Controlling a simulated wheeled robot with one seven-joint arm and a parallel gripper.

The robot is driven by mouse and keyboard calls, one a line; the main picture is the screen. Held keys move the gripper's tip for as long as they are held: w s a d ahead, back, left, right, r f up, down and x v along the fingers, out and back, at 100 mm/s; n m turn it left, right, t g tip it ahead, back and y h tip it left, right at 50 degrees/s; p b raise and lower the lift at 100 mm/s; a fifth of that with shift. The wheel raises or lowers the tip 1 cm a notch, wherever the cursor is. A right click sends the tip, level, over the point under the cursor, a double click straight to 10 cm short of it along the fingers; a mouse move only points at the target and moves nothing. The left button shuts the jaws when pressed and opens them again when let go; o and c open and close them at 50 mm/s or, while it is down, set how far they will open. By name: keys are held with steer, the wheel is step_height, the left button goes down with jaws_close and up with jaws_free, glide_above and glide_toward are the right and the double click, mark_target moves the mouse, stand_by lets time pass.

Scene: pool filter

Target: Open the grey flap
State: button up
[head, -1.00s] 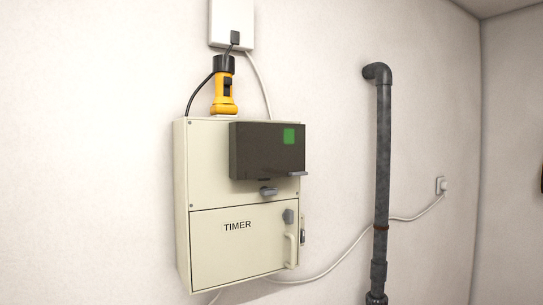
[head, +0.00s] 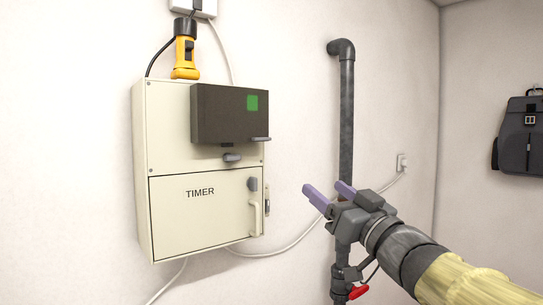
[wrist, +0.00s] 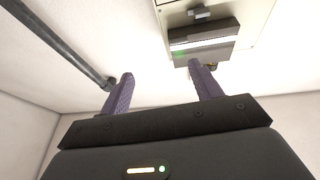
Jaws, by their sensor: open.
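The dark grey flap (head: 220,120), with a green square, is on the upper right front of a cream cabinet (head: 165,125) on the wall. It hangs down, and a small grey tab (head: 261,139) sticks out at its lower right. A grey knob (head: 232,157) is just below it. My gripper (head: 322,187) is open and empty, to the right of the cabinet and lower than the flap, clear of both. In the wrist view, the flap (wrist: 207,48) shows beyond the right finger of my gripper (wrist: 161,70).
The lower door (head: 195,225) marked TIMER is shut, with a grey latch (head: 253,184) and a handle (head: 257,217). A yellow torch (head: 185,55) stands on the cabinet. A dark pipe (head: 346,115) with a red valve handle (head: 358,292) runs up the wall behind my gripper.

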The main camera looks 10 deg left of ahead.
mark_target(264, 140)
steer(key=shift+s+a+r+n+g+y, duration=0.6)
steer(key=shift+s+a+r+n+y, duration=0.15)
steer(key=shift+s+r+n+y, duration=0.3)
steer(key=shift+w+f, duration=0.1)
steer(key=shift+w, duration=0.05)
steer(key=p+x, duration=0.7)
steer(key=x, duration=1)
steer(key=shift+w, duration=0.25)
steer(key=shift+a+m, duration=0.1)
steer(key=shift+m, duration=0.15)
jaws_close()
steer(key=c, duration=1.4)
jaws_free()
steer(key=shift+s+r+p, duration=0.15)
steer(key=shift+r+p, duration=0.05)
steer(key=shift+p, duration=0.15)
